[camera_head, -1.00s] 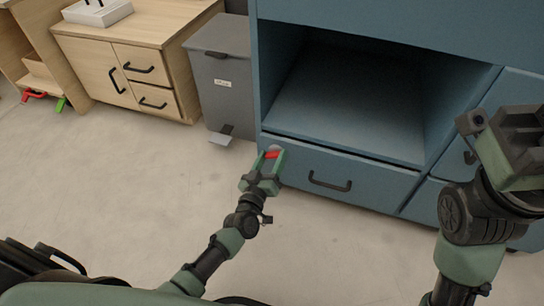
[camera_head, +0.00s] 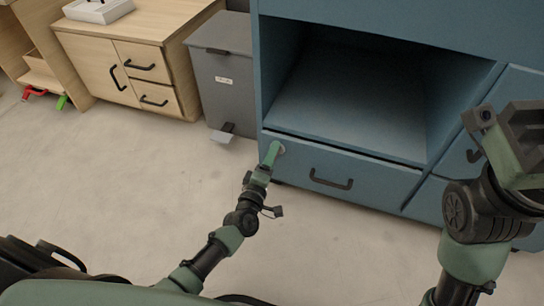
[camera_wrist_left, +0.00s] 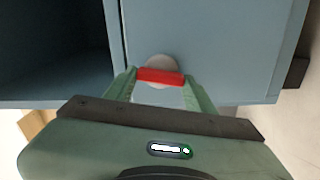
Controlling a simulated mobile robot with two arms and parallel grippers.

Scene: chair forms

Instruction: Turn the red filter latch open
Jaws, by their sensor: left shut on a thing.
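The red filter latch (camera_wrist_left: 160,76) is a short red bar across a round grey disc (camera_wrist_left: 162,63) on the blue cabinet's front, seen in the left wrist view. My left gripper (camera_wrist_left: 161,80) is shut on the latch, one green finger at each end of the bar. In the head view my left gripper (camera_head: 273,152) is at the left end of the low drawer front and hides the red bar; part of the disc shows beside it. My right gripper (camera_head: 524,128) is raised at the right edge of the head view, and its jaw state is unclear.
The blue cabinet (camera_head: 345,155) has an open compartment above a drawer with a black handle (camera_head: 331,181). A grey pedal bin (camera_head: 222,90) stands left of it, beside a wooden cabinet (camera_head: 130,62).

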